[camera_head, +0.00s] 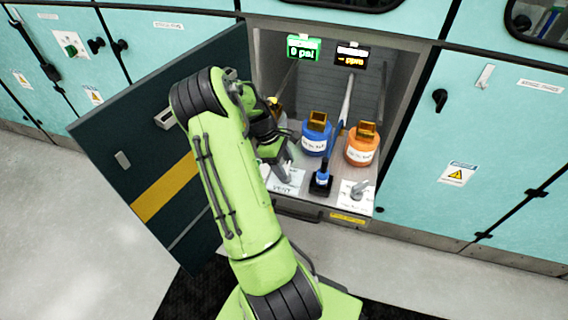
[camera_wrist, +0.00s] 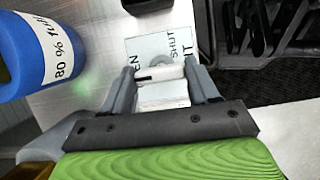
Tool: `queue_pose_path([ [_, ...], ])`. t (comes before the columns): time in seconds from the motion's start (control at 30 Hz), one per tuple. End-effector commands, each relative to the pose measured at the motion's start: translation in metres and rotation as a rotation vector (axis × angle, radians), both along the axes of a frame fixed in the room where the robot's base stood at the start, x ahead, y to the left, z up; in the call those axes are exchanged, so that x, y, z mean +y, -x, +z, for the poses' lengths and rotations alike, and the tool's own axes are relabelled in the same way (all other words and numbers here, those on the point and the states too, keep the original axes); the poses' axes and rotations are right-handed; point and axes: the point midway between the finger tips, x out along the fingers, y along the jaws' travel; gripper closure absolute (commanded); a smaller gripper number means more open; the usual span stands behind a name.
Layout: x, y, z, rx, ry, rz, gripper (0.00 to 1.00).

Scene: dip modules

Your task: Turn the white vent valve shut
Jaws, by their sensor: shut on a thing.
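The vent plate (camera_head: 284,182) lies on the floor of the open cabinet, at its left front, with "VENT" on its front. In the wrist view the plate (camera_wrist: 146,46) shows the word "SHUT" and the end of "OPEN". The white vent valve handle (camera_wrist: 165,73) lies crosswise between my fingers, with a dark mark on its left part. My gripper (camera_wrist: 159,70) is shut on this handle. In the head view my gripper (camera_head: 278,158) is over the vent plate and mostly hides the valve. The handle's exact angle against the labels is hard to tell.
A blue bottle (camera_head: 315,140) and an orange bottle (camera_head: 361,148) stand behind to the right. A black and blue upright part (camera_head: 321,180) and a second white valve (camera_head: 359,189) are right of the vent plate. The open dark door (camera_head: 150,130) stands left of my arm.

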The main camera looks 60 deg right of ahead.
Motion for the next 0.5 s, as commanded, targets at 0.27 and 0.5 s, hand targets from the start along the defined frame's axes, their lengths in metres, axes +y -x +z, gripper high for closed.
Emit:
queue_pose_path([
  [0.27,-0.0013,-0.0001,0.0018,0.001,-0.001,-0.114,0.71],
  [0.5,-0.0028,0.0000,0.0021,0.000,-0.002,-0.316,0.71],
])
